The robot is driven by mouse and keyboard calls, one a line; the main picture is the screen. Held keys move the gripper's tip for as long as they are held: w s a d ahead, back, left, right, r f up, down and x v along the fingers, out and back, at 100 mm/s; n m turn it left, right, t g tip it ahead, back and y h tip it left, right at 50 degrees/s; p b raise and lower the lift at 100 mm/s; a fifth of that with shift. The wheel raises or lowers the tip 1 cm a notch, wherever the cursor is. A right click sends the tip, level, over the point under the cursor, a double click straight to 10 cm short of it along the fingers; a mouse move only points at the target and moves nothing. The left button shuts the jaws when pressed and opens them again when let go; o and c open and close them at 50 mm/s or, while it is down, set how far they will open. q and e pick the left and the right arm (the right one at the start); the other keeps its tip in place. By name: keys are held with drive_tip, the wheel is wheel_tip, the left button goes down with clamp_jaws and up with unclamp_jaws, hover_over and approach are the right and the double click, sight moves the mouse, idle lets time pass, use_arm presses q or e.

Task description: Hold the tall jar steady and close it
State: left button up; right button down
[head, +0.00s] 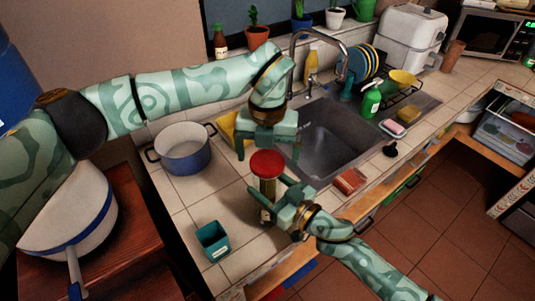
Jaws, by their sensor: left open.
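The tall jar (267,187) stands upright on the tiled counter, near its front edge. A round red lid (267,163) is at its top; I cannot tell how tightly it sits. My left gripper (268,153) is open and points down, just above and behind the lid, with its fingers spread to either side. My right gripper (268,190) comes in from the lower right, with its fingers around the jar's body. The fingers and the lid hide part of the jar.
A blue-and-white pot (182,150) stands left of the jar, and a teal square container (212,241) stands at the front left. The sink (335,140) lies behind to the right. A reddish sponge-like block (349,181) lies on the counter right of the jar.

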use_arm(q)
wheel_tip(320, 180, up, 11)
idle(0.3)
drive_tip(key=shift+r, duration=0.1)
use_arm(e)
drive_tip(key=shift+c, duration=1.4)
unclamp_jaws()
drive_tip(key=v, duration=1.6)
drive_tip(key=shift+s+d, duration=0.1)
